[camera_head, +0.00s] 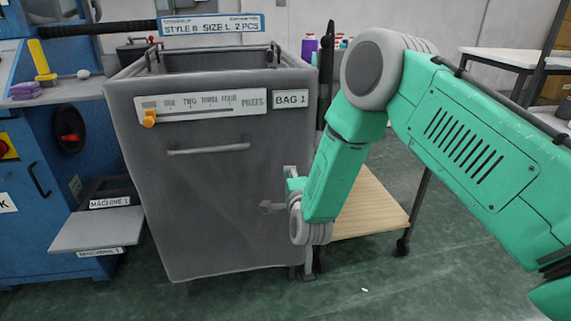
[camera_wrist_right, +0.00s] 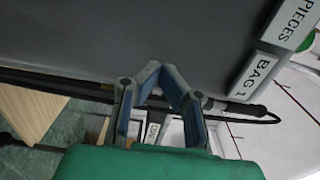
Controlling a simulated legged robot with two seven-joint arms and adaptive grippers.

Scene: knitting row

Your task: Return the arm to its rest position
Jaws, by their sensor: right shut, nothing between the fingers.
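My right arm (camera_head: 480,150) is green with grey joints and comes in from the right side of the head view. It bends down in front of the cart beside the grey bag. My right gripper (camera_head: 270,207) is small and partly hidden by its own wrist, close to the bag's lower right side. In the right wrist view the gripper (camera_wrist_right: 160,70) has its fingertips together with nothing between them. The large grey bag (camera_head: 210,220) carries a "BAG 1" label (camera_head: 291,99). The wrist view shows the bag (camera_wrist_right: 150,30) just beyond the fingertips; contact cannot be told. My left gripper is out of view.
A blue machine (camera_head: 30,230) with a grey shelf (camera_head: 98,229) stands left. A wooden-shelved cart (camera_head: 370,205) stands behind my right forearm, with thread cones (camera_head: 309,48) above. A white table (camera_head: 500,58) is at the back right.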

